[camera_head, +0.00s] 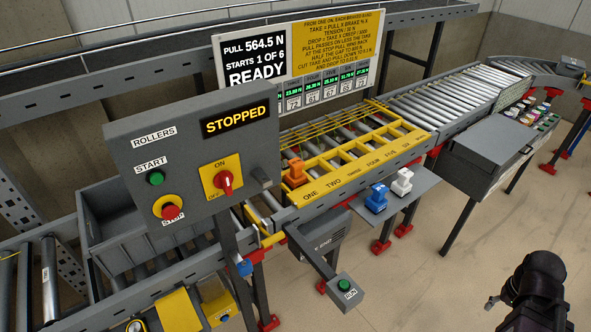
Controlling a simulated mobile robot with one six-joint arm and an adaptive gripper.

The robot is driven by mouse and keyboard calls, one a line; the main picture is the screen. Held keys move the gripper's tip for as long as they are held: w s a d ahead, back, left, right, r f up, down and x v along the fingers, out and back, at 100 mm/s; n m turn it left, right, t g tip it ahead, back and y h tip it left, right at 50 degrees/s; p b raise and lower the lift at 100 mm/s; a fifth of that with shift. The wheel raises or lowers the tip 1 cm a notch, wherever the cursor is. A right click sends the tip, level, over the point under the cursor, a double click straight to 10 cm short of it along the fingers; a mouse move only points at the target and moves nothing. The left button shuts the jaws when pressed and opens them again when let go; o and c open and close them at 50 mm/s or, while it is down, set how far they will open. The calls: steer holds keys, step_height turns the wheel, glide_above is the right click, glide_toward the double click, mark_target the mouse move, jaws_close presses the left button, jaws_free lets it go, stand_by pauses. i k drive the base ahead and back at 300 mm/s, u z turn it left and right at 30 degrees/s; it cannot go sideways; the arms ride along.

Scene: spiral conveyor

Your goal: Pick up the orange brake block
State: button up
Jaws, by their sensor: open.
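The orange brake block (295,173) stands upright at the left end of the yellow slotted frame (331,181), above the label ONE. A blue block (377,197) and a white block (402,182) stand on a grey side shelf (401,206) in front of the conveyor. My black gripper (494,303) is only partly in view at the lower right, well apart from the orange block and empty as far as I see. Its fingers are mostly hidden behind my dark arm end.
A grey control box (196,163) reads STOPPED and stands left of the orange block. A RUN button (344,285) juts out on an arm in front. A grey cabinet (483,158) with several coloured round items stands right. The floor before the shelf is clear.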

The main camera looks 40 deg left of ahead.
mark_target(296, 179)
steer(key=u, duration=0.7)
steer(key=i, duration=0.95)
steer(key=u, duration=0.55)
